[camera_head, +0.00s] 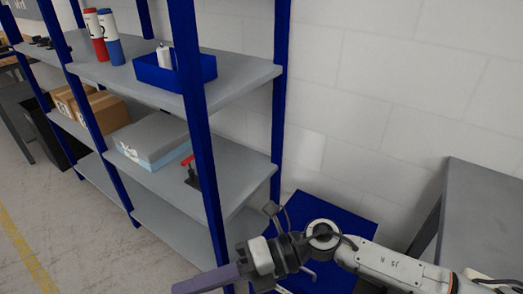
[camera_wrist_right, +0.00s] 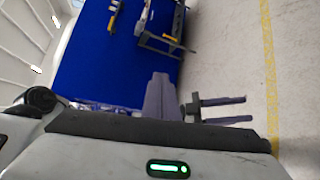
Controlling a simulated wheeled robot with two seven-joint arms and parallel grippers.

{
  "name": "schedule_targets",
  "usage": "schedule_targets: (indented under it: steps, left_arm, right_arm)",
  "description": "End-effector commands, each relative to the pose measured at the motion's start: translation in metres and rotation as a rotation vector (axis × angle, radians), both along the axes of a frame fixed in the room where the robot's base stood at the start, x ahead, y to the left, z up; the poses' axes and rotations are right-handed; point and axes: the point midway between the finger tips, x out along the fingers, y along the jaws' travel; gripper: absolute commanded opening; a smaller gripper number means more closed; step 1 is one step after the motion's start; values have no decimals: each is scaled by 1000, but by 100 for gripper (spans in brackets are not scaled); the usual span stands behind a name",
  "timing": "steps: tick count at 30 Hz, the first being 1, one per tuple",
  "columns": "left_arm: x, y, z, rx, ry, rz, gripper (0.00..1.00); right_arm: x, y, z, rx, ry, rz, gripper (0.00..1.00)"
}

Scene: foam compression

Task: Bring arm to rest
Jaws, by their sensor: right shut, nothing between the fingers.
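My right arm comes in from the right in the head view, bent at the wrist. Its gripper (camera_head: 205,281) points left at the bottom of the picture, in front of the shelf's near end. Its long purple-grey fingers are together with nothing between them. The fingers also show in the right wrist view (camera_wrist_right: 160,95), pointing away over open space. They look clear of the shelf, though the exact gap to the front post cannot be told. My left gripper is not in the head view.
A blue-framed shelf (camera_head: 205,150) stands at left, holding a blue bin (camera_head: 155,72), a grey-blue box (camera_head: 152,138) and a red-handled tool (camera_head: 191,172). A blue surface (camera_head: 340,212) lies behind my arm. A grey table (camera_head: 485,215) stands at right. Open floor (camera_head: 60,225) lies at left.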

Motion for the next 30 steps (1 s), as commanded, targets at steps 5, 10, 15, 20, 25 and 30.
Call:
schedule_targets:
  steps: [5,10,15,20,25,30]
  left_arm:
    - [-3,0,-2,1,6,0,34]
    - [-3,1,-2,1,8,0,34]
    - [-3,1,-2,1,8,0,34]
    - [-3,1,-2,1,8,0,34]
    - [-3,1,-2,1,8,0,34]
    - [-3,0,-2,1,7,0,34]
  right_arm:
    - [31,14,45,322,395,-347,0]
    - [83,-29,32,522,792,-714,0]
    - [106,-111,-48,636,1227,-1125,0]
    - [77,-185,-139,660,1570,-1459,0]
    - [16,-242,-213,639,1846,-1729,0]
    - [-56,-283,-263,595,2060,-1945,0]
